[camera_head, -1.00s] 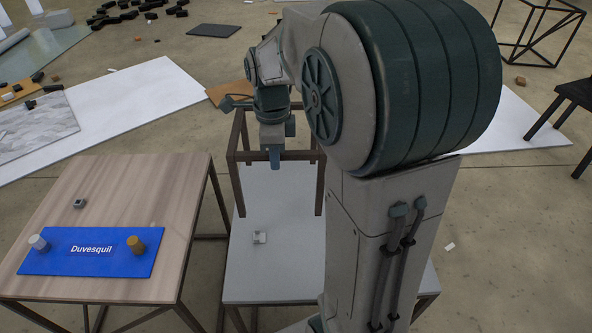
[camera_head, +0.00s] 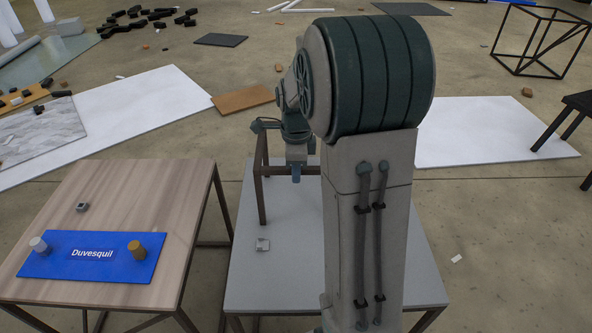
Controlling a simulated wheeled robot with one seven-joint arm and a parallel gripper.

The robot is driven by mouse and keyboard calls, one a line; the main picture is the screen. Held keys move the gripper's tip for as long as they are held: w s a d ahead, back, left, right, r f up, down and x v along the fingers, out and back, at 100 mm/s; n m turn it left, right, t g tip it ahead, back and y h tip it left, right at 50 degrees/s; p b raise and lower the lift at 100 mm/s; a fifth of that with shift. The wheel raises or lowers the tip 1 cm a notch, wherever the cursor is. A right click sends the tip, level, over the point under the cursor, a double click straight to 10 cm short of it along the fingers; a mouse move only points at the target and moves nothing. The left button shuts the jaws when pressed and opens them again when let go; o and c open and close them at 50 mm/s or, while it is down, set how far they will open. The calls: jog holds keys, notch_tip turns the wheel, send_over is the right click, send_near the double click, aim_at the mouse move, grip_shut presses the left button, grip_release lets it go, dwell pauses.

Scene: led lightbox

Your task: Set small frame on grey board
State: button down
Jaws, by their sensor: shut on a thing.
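The small frame is a dark brown open frame of thin bars (camera_head: 262,203), seen behind my arm. My gripper (camera_head: 296,175) points down at its near top bar and is shut on it. One leg reaches down over the grey table top (camera_head: 275,285); I cannot tell whether it touches. The right part of the frame is hidden behind my arm. The grey table top looks like a grey board on dark legs. A dark grey board (camera_head: 220,40) also lies flat and bare on the floor at the back, so which board is meant is unclear.
A small pale block (camera_head: 262,244) lies on the grey top. The wooden table (camera_head: 120,195) at left bears a blue sign (camera_head: 60,265), two small cylinders and a small grey block. White panels (camera_head: 130,120) and a brown board (camera_head: 243,99) lie on the floor. A black wire cube (camera_head: 540,40) stands back right.

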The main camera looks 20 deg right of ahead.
jog(key=c, duration=1.4)
grip_release()
jog(key=shift+o, duration=0.2)
notch_tip(320, 180, up, 12)
jog(key=p, duration=0.2)
jog(key=s+a+f+n, duration=0.2)
jog(key=s+a+n, duration=0.2)
jog(key=s+n, duration=0.5)
jog(key=s+a+f+n+t, duration=0.1)
jog(key=s+a+n, duration=0.4)
jog(key=s+n, duration=0.5)
jog(key=f+n, duration=0.1)
jog(key=n, duration=0.2)
jog(key=shift+f+n+t, duration=0.3)
jog(key=shift+f, duration=0.1)
